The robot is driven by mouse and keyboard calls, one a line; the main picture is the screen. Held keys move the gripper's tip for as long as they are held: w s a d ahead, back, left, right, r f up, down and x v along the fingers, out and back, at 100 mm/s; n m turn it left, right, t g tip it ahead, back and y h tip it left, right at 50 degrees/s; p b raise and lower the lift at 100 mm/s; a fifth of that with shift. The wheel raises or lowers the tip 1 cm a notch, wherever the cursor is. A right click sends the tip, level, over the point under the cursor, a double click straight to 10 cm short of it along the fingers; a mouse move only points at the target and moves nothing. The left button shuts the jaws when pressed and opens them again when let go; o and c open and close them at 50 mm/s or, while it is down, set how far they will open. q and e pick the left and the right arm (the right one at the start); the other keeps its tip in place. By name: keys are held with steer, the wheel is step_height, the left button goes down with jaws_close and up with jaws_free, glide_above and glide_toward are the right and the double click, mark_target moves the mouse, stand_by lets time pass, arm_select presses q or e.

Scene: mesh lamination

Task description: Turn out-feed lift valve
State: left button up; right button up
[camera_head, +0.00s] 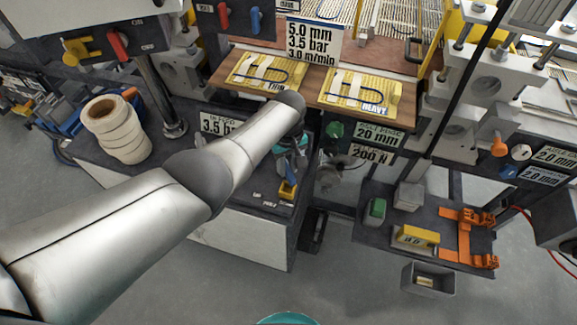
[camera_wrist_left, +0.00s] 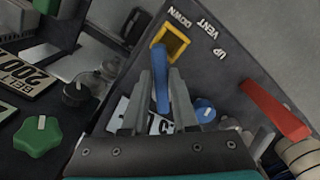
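The out-feed lift valve has a blue lever (camera_wrist_left: 161,82) on a dark panel marked DOWN, VENT and UP, with a yellow-framed plate (camera_wrist_left: 171,42) at its far end. My left gripper (camera_wrist_left: 162,88) has one finger close along each side of this lever and appears shut on it. My right gripper is in neither view.
A red lever (camera_wrist_left: 275,110) and a blue knob (camera_wrist_left: 203,110) are right of the fingers. A green knob (camera_wrist_left: 38,137) and a black knob (camera_wrist_left: 76,94) are left. A white roll (camera_head: 117,128) stands left on the bench. A grey bin (camera_head: 428,279) is at lower right.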

mark_target(289, 170)
arm_select(q)
steer(key=shift+o, duration=1.8)
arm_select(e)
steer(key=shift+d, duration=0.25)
arm_select(q)
step_height(289, 170, up, 6)
steer(key=p, duration=0.3)
step_height(289, 170, up, 9)
steer(key=p, duration=0.1)
steer(key=shift+p, duration=0.4)
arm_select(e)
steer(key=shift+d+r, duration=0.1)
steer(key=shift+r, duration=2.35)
